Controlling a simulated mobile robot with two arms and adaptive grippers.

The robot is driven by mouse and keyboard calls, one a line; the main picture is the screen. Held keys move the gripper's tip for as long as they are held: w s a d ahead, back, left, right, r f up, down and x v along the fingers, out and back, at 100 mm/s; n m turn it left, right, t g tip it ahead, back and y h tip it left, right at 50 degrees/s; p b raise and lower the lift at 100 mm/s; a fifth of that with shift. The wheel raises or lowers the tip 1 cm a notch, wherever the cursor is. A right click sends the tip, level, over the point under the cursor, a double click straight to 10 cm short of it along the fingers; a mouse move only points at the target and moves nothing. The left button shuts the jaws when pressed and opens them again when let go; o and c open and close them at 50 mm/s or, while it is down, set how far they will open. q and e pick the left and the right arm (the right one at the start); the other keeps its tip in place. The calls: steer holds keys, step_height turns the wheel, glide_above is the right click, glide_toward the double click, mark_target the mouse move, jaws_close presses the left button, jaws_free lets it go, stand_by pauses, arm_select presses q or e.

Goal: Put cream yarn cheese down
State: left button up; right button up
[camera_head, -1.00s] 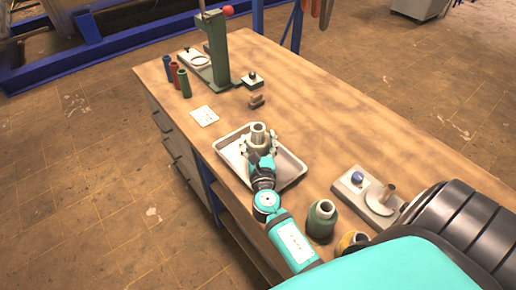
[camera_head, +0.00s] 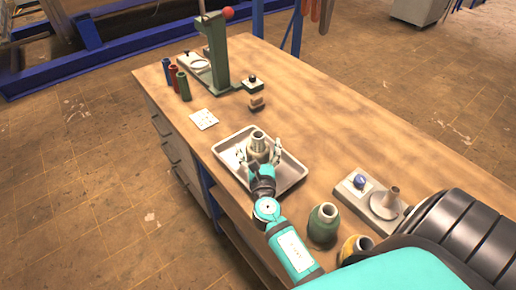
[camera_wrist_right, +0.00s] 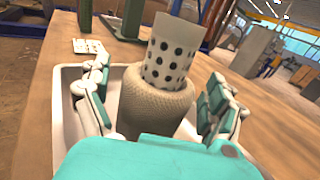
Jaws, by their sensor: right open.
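The cream yarn cheese (camera_head: 259,147) stands upright in a shallow metal tray (camera_head: 290,176). In the right wrist view the cheese (camera_wrist_right: 150,100) shows cream yarn wound on a pale tube with dark holes. My right gripper (camera_head: 261,152) is open, with its fingers on either side of the cheese. In the right wrist view a gap shows between the cheese and the right finger (camera_wrist_right: 218,105); the left finger is close to the yarn. The base of the cheese is hidden by my gripper. My left gripper is not in view.
A green yarn cheese (camera_head: 322,224) and a yellow one (camera_head: 355,247) stand near the front edge. A device with a blue knob and spindle (camera_head: 368,196) is to the right.

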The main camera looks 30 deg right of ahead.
steer(key=shift+r, duration=0.35)
steer(key=b+v, duration=0.1)
steer(key=v, duration=0.6)
steer(key=b+v, duration=0.1)
steer(key=v, duration=0.2)
steer(key=shift+s+a+f+b, duration=0.2)
steer(key=shift+s+f+b, duration=0.1)
steer(key=shift+s+f, duration=0.05)
steer(key=shift+s+a+r, duration=0.15)
steer(key=shift+s+a, duration=0.15)
steer(key=shift+s, duration=0.25)
steer(key=shift+r, duration=0.1)
